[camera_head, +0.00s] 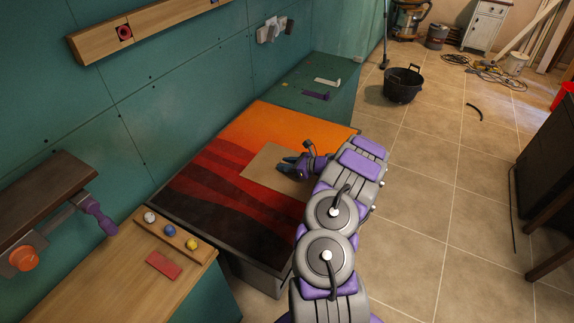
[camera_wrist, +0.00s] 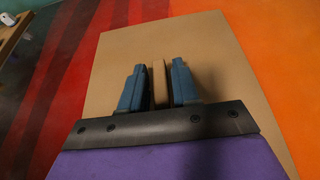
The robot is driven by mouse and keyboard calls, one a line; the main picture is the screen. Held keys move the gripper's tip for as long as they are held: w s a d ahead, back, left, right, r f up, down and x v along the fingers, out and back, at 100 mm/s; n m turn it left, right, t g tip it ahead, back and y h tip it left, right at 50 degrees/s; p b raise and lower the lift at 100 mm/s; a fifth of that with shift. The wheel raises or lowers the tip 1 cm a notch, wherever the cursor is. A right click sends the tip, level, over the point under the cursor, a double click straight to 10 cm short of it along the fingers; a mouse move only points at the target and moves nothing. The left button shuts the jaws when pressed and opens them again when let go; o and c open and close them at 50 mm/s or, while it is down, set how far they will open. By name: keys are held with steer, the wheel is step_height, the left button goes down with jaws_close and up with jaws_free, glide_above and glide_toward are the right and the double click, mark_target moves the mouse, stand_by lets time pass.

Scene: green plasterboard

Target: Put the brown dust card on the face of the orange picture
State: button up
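The brown dust card (camera_head: 262,165) lies over the middle of the orange picture (camera_head: 292,122), which is flat and has orange, red and dark bands. In the wrist view the card (camera_wrist: 215,55) fills the middle, with the picture's orange (camera_wrist: 275,45) to its right and red bands to its left. My gripper (camera_head: 290,163) is low over the card. Its two blue fingers (camera_wrist: 159,75) stand on either side of a raised brown tab (camera_wrist: 159,85) on the card, with narrow gaps showing. The card's near part is hidden by my gripper.
A green surface (camera_head: 300,85) with small tools lies beyond the picture. Green wall is to the left; open tiled floor is to the right.

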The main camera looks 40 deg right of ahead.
steer(key=shift+o, duration=1)
steer(key=shift+d, duration=0.1)
